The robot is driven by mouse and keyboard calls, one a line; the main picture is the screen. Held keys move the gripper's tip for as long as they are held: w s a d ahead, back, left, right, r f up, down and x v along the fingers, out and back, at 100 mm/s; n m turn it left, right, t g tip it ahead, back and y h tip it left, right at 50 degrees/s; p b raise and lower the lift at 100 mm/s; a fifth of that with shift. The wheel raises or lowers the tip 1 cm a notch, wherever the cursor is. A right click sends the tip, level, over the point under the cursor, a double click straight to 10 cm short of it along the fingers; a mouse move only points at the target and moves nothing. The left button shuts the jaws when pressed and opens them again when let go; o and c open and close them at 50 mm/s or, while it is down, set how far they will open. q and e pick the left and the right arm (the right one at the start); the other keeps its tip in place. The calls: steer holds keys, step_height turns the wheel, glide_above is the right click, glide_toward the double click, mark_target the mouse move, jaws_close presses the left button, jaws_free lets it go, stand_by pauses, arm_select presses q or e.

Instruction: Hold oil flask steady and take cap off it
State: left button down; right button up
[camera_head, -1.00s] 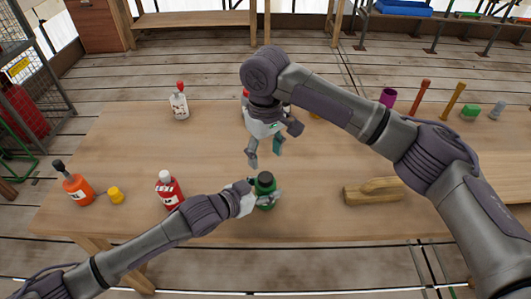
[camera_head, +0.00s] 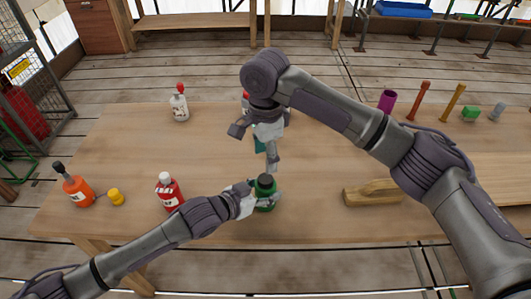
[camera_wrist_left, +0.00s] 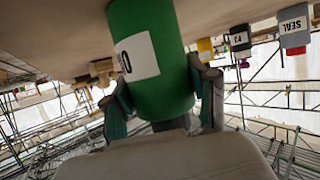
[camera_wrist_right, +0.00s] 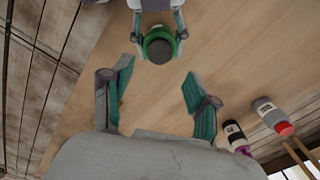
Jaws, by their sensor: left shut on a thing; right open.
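The oil flask (camera_head: 266,201) is a green bottle with a dark cap (camera_head: 265,181), upright near the table's front edge. Its green body with a white label fills the left wrist view (camera_wrist_left: 150,65). My left gripper (camera_wrist_left: 163,100) is shut around the body, one finger on each side. My right gripper (camera_head: 270,158) is open and empty, pointing down above and just behind the flask. In the right wrist view the dark cap (camera_wrist_right: 159,48) lies just beyond and between the open right fingertips (camera_wrist_right: 160,72), apart from them.
On the table (camera_head: 130,140) are an orange bottle (camera_head: 77,189), a yellow piece (camera_head: 116,197), a red bottle (camera_head: 169,192) and a white bottle (camera_head: 179,106) to the left. A wooden block (camera_head: 370,193) lies right of the flask.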

mark_target(265, 178)
steer(key=shift+f, duration=3.95)
